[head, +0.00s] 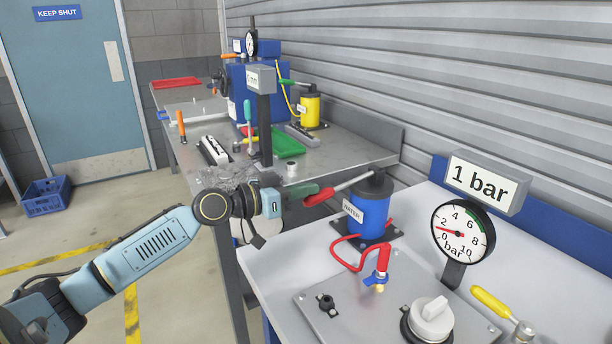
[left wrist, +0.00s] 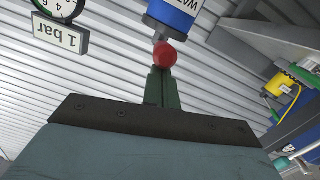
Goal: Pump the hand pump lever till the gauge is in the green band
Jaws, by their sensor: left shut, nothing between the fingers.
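The hand pump is a blue cylinder labelled WATER (head: 368,216) with a dark top, on the near bench. Its grey lever slants down to the left and ends in a red handle (head: 319,197). The round gauge (head: 462,232) has its red needle between 0 and 2; its green band lies at the upper right of the dial. The sign above (head: 479,185) reads 1 bar. My left gripper (head: 303,193) is shut and empty, its green fingertips right at the handle's end. In the left wrist view the red handle (left wrist: 165,54) shows just beyond the fingertips (left wrist: 161,75); contact is unclear. My right gripper is out of view.
A white knob (head: 431,316) and a yellow-handled valve (head: 491,302) sit nearer. A grey post (head: 264,130) and a second bench with a yellow pump (head: 309,108) stand behind.

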